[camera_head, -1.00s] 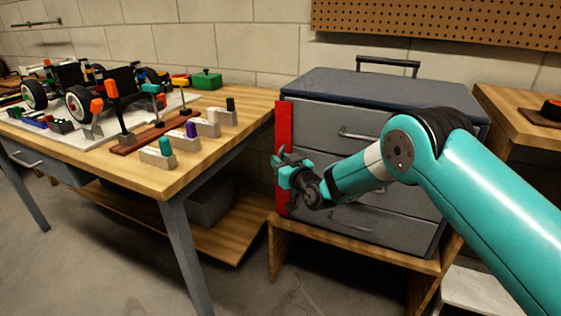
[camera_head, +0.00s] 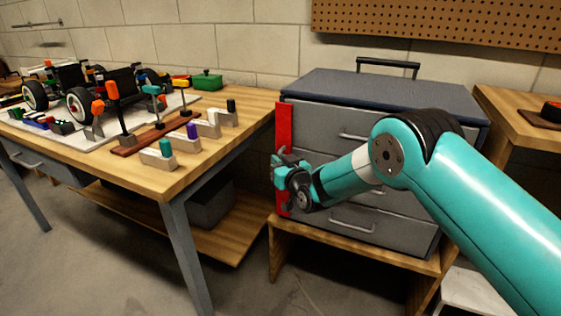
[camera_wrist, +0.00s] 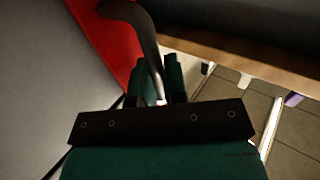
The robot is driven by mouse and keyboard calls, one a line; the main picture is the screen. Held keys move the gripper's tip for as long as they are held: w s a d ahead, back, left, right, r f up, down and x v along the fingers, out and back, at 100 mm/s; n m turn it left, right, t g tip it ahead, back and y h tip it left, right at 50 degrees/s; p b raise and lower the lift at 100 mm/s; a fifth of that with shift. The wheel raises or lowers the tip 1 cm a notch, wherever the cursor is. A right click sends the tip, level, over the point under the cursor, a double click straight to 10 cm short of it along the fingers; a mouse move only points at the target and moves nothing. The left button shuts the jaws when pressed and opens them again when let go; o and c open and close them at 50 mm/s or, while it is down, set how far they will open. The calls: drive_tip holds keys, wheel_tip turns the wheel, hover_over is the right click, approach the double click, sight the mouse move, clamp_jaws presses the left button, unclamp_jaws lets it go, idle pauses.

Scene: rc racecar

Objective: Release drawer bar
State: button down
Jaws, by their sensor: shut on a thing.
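The drawer bar (camera_head: 284,130) is a red upright strip along the left front edge of the grey drawer chest (camera_head: 388,104). In the wrist view the red bar (camera_wrist: 108,42) runs down from the top left. A dark curved handle (camera_wrist: 146,28) stands out by it and runs down between my fingers. My gripper (camera_head: 279,164) is at the lower half of the bar and covers part of it. In the wrist view my gripper (camera_wrist: 159,78) is shut on the dark handle. The handle's lower end is hidden by the fingers.
The chest's drawers are closed and stand on a low wooden bench (camera_head: 345,244). A wooden worktable (camera_head: 250,112) on the left holds a model car (camera_head: 100,90) and several small blocks. A gap of open floor lies between table and bench.

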drive_tip(key=a+m+t+h+b, duration=0.1)
drive_tip(key=m+h+b, duration=0.1)
drive_tip(key=h+b, duration=0.2)
drive_tip(key=a+m+h+b, duration=0.1)
drive_tip(key=m+h+b, duration=0.2)
drive_tip(key=h+b, duration=0.1)
drive_tip(key=a+m+t+h+b, duration=0.1)
drive_tip(key=m+h+b, duration=0.1)
drive_tip(key=h+b, duration=0.1)
drive_tip(key=shift+f+m+t+h+b, duration=0.2)
drive_tip(key=shift+m+t+h+b, duration=0.15)
drive_tip(key=shift+b, duration=0.4)
drive_tip(key=shift+r+m+h+b, duration=0.15)
drive_tip(key=shift+m+h+b, duration=0.2)
drive_tip(key=shift+h+b, duration=0.2)
drive_tip(key=shift+w, duration=0.1)
drive_tip(key=c, duration=1.5)
unclamp_jaws()
drive_tip(key=shift+o, duration=0.2)
drive_tip(key=shift+a, duration=0.1)
